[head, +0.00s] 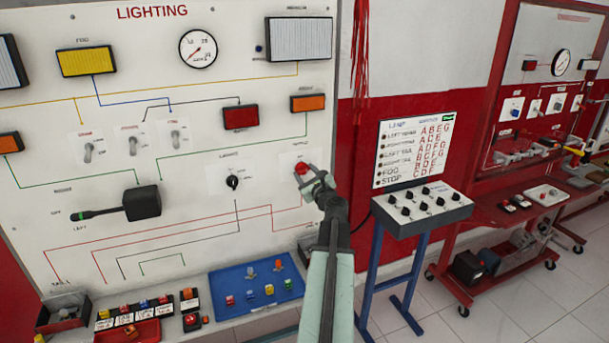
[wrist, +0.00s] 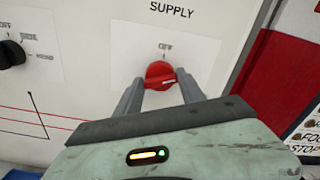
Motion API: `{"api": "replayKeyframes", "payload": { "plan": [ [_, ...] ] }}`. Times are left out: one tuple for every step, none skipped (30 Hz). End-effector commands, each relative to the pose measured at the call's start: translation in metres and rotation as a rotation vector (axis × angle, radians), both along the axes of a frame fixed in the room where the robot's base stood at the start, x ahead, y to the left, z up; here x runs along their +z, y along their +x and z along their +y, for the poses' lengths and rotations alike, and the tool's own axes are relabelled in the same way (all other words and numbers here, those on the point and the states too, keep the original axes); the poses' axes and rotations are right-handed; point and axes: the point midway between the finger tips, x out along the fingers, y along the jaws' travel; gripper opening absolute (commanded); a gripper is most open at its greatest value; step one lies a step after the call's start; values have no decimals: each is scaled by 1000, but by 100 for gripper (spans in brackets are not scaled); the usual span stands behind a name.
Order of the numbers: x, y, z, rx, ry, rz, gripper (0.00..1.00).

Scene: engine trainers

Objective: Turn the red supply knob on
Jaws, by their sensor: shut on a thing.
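The red supply knob (wrist: 160,74) is on the white lighting board, under the printed word SUPPLY in the wrist view. A small label, which seems to read OFF, is just above the knob. In the wrist view the knob's grip bar lies nearly level, slightly tilted. My gripper (wrist: 160,88) has one finger on each side of the knob and is shut on it. In the head view the knob (head: 301,168) shows at the board's right side, partly covered by my gripper (head: 316,181).
A black lights knob (head: 232,182) is left of the supply knob. A grey switch box (head: 422,208) on a blue stand is to the right. A blue tray (head: 225,292) with small coloured parts lies below the board. Red cables (head: 361,60) hang at the board's right edge.

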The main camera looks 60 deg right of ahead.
Motion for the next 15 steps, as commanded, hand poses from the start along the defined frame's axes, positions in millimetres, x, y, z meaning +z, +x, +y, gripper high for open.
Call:
{"api": "replayKeyframes", "payload": {
  "plan": [
    [-1, 0, -1, -1, 32, -23, 6],
    [-1, 0, -1, -1, 53, -38, 6],
    [-1, 0, 0, -1, 79, -58, 6],
    [-1, 0, -1, -1, 98, -72, 6],
    [-1, 0, 0, -1, 118, -86, 6],
    [-1, 0, 0, 0, 144, -104, 6],
    [-1, 0, 0, 0, 160, -116, 6],
    [-1, 0, 0, 0, 176, -128, 6],
    [-1, 0, 0, 0, 197, -143, 6],
    [-1, 0, 0, 0, 213, -155, 6],
    [-1, 0, 0, 0, 226, -164, 6],
    [-1, 0, 0, 1, 243, -176, 6],
    [-1, 0, 0, 1, 255, -185, 6],
    [-1, 0, 0, 1, 265, -193, 6],
    [-1, 0, 0, 1, 279, -203, 6]
  ]
}}
